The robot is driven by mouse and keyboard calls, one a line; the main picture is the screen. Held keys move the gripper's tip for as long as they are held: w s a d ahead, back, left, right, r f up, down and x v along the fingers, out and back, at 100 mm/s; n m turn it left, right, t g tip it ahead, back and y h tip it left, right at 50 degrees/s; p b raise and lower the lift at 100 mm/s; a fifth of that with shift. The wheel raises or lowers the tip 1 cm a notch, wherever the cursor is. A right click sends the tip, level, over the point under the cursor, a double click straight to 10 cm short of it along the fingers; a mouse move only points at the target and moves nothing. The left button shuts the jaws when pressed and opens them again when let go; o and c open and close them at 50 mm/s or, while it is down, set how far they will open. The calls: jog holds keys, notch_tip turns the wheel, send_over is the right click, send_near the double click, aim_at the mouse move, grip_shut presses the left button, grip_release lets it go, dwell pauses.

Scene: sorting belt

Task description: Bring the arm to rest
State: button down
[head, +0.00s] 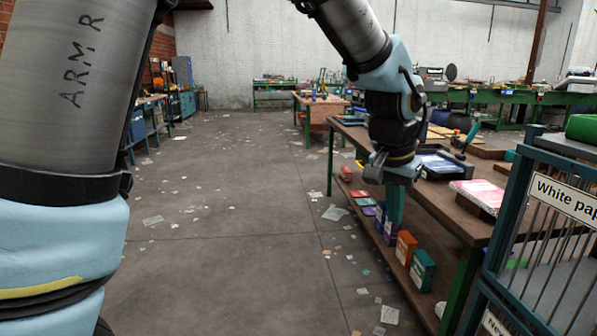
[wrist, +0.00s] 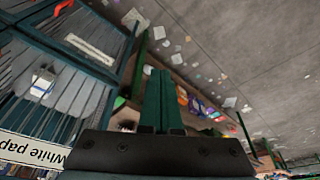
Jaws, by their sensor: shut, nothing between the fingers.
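My gripper (head: 394,208) hangs fingers-down at the end of my arm in the head view, beside the long side of the brown workbench (head: 464,220). In the wrist view my gripper (wrist: 158,78) shows as two green fingers lying side by side. The fingers are shut with nothing between them. My arm is bent, with its upper part large at the left of the head view and its wrist hanging at the centre right.
A dark barred cage labelled "White pap" (head: 545,225) stands at the right and also shows in the wrist view (wrist: 50,90). Boxes, including a green one (head: 422,272), sit on the bench's lower shelf. The floor (head: 230,220) at left is open, with paper scraps.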

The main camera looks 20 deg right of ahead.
jog(key=w+a+n+y+p, duration=0.1)
jog(key=w+a+n, duration=0.1)
jog(key=w+a, duration=0.35)
jog(key=w+a+f+n, duration=0.1)
jog(key=w+a+n, duration=0.15)
jog(key=a, duration=0.65)
jog(key=w+a+n+y+p, duration=0.1)
jog(key=w+a+n, duration=0.1)
jog(key=w+a, duration=0.45)
jog(key=s+a+f+n+p, duration=0.1)
jog(key=s+a+n, duration=0.1)
jog(key=a, duration=0.9)
jog(key=s+a+f+n, duration=0.1)
jog(key=s+a+n, duration=0.1)
jog(key=a, duration=0.9)
jog(key=shift+s+a+n+y+p, duration=0.25)
jog(key=shift+s+n+y+p, duration=0.15)
jog(key=shift+n, duration=0.45)
